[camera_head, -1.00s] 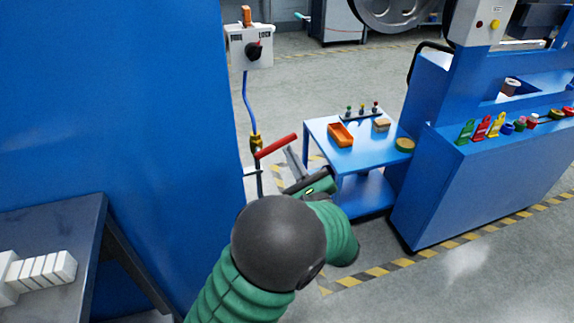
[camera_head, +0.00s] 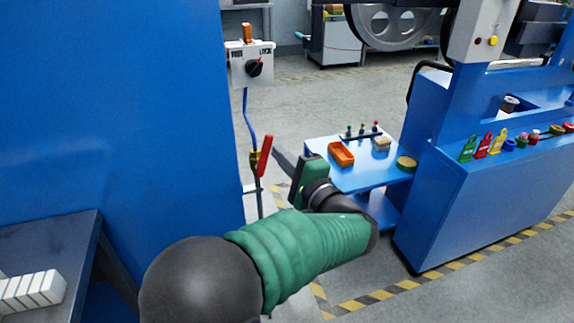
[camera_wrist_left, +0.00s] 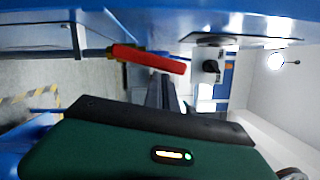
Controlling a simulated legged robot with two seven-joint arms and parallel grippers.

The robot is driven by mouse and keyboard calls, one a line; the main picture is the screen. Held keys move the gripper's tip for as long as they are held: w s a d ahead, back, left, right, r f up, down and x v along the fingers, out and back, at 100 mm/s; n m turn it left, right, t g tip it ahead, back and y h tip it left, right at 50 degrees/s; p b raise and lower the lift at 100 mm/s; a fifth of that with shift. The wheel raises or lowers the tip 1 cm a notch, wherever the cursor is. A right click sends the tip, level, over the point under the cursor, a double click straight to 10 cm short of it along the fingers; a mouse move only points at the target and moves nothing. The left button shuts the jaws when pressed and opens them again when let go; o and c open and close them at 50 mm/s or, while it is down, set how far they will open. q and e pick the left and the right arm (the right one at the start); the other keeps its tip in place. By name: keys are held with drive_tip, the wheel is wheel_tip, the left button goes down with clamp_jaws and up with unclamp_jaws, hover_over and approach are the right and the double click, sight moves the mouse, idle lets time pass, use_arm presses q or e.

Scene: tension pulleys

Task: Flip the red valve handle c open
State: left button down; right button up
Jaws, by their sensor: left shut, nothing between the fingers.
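The red valve handle (camera_head: 264,156) is on a brass valve (camera_head: 254,161) on the thin vertical pipe beside the tall blue cabinet. In the head view the handle stands nearly upright, tilted slightly right, close to the pipe's line. In the left wrist view the red handle (camera_wrist_left: 150,58) lies across the upper middle, above the fingers. My left gripper (camera_head: 281,158) is shut and empty, just right of the handle. Its dark fingers also show in the left wrist view (camera_wrist_left: 162,94). Whether they touch the handle cannot be told. My right gripper is not in view.
A switch box (camera_head: 250,65) with a black knob is above the valve. The blue cabinet (camera_head: 120,110) fills the left side. A blue side table (camera_head: 360,178) with an orange tray (camera_head: 341,153) stands right of my gripper. A dark bench (camera_head: 50,240) is at lower left.

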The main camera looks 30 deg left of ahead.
use_arm(q)
drive_tip(key=shift+s+a+r+n+g+h+b, duration=0.15)
drive_tip(key=shift+s+a+r+n+b, duration=0.15)
drive_tip(key=shift+n+b, duration=0.35)
drive_tip(key=shift+s+a+r+n+g+h+b, duration=0.15)
drive_tip(key=shift+s+a+n+b, duration=0.15)
drive_tip(key=shift+n, duration=0.55)
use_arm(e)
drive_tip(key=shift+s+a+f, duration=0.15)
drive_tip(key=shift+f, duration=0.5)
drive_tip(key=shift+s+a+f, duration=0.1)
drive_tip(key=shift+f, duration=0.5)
use_arm(q)
drive_tip(key=shift+w, duration=0.1)
